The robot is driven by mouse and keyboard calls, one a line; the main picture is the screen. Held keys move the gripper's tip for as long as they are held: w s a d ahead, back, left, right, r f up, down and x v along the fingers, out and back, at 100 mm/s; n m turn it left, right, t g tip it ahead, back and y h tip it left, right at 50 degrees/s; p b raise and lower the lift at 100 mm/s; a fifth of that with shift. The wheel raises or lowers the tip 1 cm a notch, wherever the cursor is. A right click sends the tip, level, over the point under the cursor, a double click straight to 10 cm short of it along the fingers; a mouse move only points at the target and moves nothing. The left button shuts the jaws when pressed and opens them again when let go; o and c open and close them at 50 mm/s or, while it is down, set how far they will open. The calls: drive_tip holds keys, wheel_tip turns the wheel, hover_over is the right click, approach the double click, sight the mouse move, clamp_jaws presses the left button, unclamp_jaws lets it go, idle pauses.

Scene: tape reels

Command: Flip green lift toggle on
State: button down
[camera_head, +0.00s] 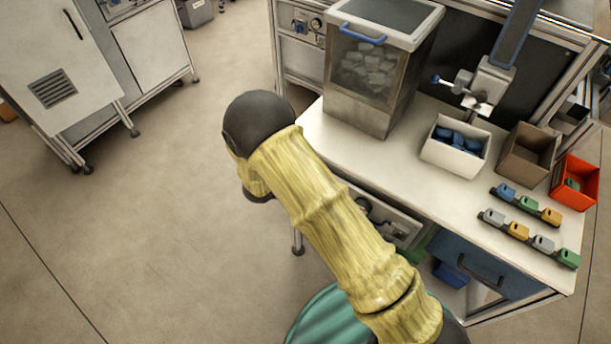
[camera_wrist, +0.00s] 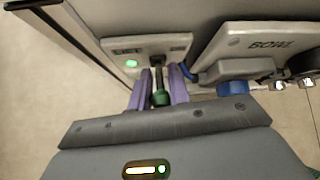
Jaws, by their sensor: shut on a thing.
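In the wrist view, my gripper (camera_wrist: 160,85) has its two purple fingers on either side of the green-tipped lift toggle (camera_wrist: 160,98), shut on it. The toggle's dark stem runs up to a pale panel (camera_wrist: 178,44) marked LIFT. A green lamp (camera_wrist: 131,63) on that panel, left of the toggle, is lit. In the head view my arm covers the middle, and neither my gripper nor the toggle shows.
A panel marked BOWL (camera_wrist: 235,41) with a blue knob (camera_wrist: 232,88) sits close to the right of my fingers. In the head view, the bench (camera_head: 400,189) bears a white bin (camera_head: 434,154), a brown bin (camera_head: 525,158), a red bin (camera_head: 573,197) and several small coloured blocks. Open floor lies left.

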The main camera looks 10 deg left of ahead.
drive_tip(key=shift+w+r, duration=0.1)
drive_tip(key=c, duration=1.3)
unclamp_jaws()
drive_tip(key=shift+a, duration=0.1)
drive_tip(key=b+v, duration=0.1)
drive_tip(key=v, duration=1.6)
